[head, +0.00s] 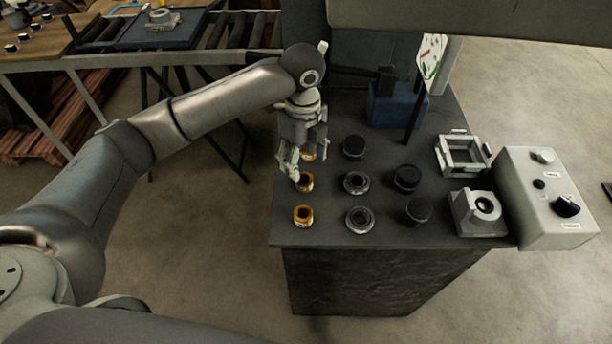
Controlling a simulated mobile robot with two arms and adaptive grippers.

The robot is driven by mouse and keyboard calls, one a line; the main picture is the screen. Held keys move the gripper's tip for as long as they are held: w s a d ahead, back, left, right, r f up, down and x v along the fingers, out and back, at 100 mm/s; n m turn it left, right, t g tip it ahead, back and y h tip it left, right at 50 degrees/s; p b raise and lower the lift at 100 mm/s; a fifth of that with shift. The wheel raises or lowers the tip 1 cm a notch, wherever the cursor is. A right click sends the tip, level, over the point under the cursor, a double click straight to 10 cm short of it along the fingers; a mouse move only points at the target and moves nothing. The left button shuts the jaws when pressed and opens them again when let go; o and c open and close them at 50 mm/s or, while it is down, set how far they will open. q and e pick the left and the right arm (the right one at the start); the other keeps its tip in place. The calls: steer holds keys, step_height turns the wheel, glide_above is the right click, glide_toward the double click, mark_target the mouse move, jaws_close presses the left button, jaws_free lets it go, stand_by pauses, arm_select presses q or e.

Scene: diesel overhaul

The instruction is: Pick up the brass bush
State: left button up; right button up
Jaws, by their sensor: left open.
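Three brass bushes stand in a column along the left side of the dark bench top. The nearest brass bush (303,215) is fully visible near the front left corner. The middle brass bush (305,182) has my left gripper (293,172) right at its upper left side. The far brass bush (309,154) is partly hidden by the gripper. My left gripper points down and is open; I cannot tell whether a finger touches the middle bush. My right gripper is not in view.
Dark ring parts (356,183) and black caps (406,178) stand right of the bushes. A grey block with a bore (478,213), a square frame (462,155) and a control box (545,198) line the right edge. A blue block (397,107) stands at the back. A roller conveyor (215,32) lies behind left.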

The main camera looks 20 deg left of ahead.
mark_target(304, 178)
arm_select(q)
steer(key=shift+s+f, duration=0.2)
steer(key=shift+f, duration=0.75)
steer(key=shift+d+f+p, duration=0.15)
steer(key=shift+f+p, duration=0.3)
steer(key=shift+f, duration=2.4)
steer(key=shift+c, duration=0.3)
steer(key=c, duration=1)
steer(key=shift+w+r, duration=0.1)
steer(key=shift+c, duration=0.3)
steer(key=shift+r, duration=0.1)
